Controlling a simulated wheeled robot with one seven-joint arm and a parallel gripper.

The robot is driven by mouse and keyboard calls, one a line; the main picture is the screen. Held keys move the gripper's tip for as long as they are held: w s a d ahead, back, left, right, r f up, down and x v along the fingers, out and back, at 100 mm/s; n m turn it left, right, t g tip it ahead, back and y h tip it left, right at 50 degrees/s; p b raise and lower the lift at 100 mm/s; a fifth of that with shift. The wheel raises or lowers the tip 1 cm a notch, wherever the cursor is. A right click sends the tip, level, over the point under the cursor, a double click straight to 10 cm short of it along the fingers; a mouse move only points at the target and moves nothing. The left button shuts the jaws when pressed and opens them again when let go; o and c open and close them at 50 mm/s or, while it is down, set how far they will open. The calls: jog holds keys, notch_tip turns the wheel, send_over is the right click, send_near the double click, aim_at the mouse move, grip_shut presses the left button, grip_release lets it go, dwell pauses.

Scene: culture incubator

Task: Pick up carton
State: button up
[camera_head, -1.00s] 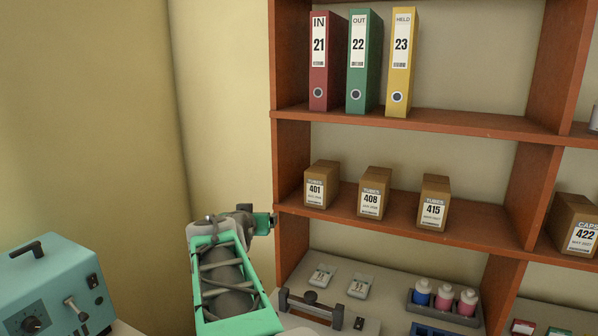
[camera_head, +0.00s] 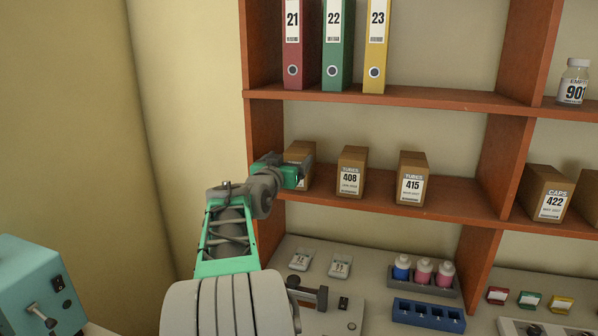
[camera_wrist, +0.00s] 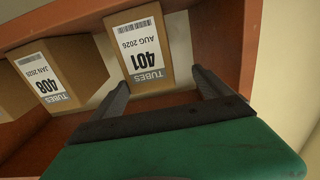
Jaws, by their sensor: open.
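Three brown cartons labelled TUBES stand on the middle shelf (camera_head: 455,200). Carton 401 (camera_head: 303,152) is at the left, mostly hidden behind my gripper in the head view. Carton 408 (camera_head: 351,172) and carton 415 (camera_head: 411,180) stand to its right. In the wrist view my gripper (camera_wrist: 160,88) is open and empty, its two dark fingers pointing at the lower part of carton 401 (camera_wrist: 142,50) in the picture, which appears upside down. Whether the fingers touch it I cannot tell. Carton 408 (camera_wrist: 60,78) is beside it.
Red 21, green 22 and yellow 23 binders (camera_head: 337,45) stand on the shelf above. The shelf's left side panel (camera_head: 264,125) is close to my gripper. Below are bottles in a rack (camera_head: 424,277) and a blue rack (camera_head: 428,314). Carton 422 (camera_head: 548,195) is in the right bay.

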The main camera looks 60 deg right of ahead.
aim_at(299, 147)
jog(key=d+p, duration=0.1)
jog(key=d, duration=0.1)
jog(key=d+p, duration=0.1)
jog(key=d, duration=0.2)
jog(key=d+p, duration=0.1)
jog(key=d, duration=0.1)
jog(key=shift+w+d, duration=0.25)
jog(key=shift+d, duration=0.05)
jog(key=shift+a, duration=0.1)
jog(key=shift+c, duration=0.6)
jog(key=c, duration=1.5)
jog(key=shift+c, duration=0.4)
jog(key=shift+r, duration=0.15)
